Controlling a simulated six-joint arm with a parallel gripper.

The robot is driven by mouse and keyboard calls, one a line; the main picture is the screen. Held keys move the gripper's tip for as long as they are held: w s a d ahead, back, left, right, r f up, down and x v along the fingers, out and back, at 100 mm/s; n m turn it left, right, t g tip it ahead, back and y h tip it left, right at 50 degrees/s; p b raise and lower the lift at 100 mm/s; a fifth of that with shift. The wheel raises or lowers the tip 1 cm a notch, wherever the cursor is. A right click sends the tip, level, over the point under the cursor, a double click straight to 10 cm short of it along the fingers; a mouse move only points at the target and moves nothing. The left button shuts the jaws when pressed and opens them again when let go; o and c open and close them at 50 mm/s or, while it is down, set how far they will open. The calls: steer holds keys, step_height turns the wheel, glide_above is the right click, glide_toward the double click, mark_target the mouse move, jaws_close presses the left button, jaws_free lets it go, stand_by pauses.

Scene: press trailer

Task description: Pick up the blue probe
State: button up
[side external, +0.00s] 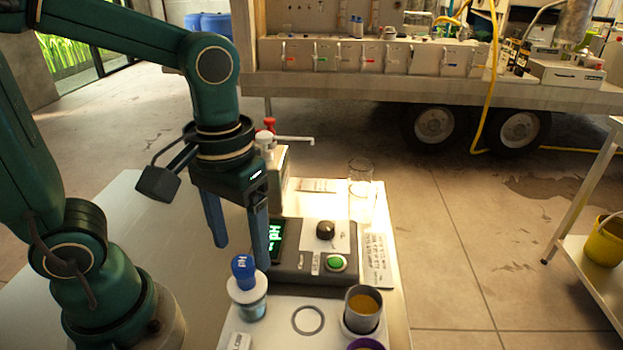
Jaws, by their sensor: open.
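The blue probe (243,268) stands upright in a small clear jar (250,308) with a white collar, near the front of the white table. Only its blue top shows clearly above the collar. My gripper (238,255) is open and points down, its two blue-grey fingers spread. In this view the fingertips appear just above and to either side of the probe's top. Nothing is between the fingers, and whether they line up with the probe in depth I cannot tell.
Behind the probe is a dark pH meter (310,262) with a green button. A metal cup of amber liquid (363,310) stands to the right, and an empty ring (308,320) lies between. A clear glass (361,172) and a pump bottle (268,150) stand farther back.

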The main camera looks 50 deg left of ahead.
mark_target(243, 262)
steer(key=shift+f, duration=2.5)
jaws_close()
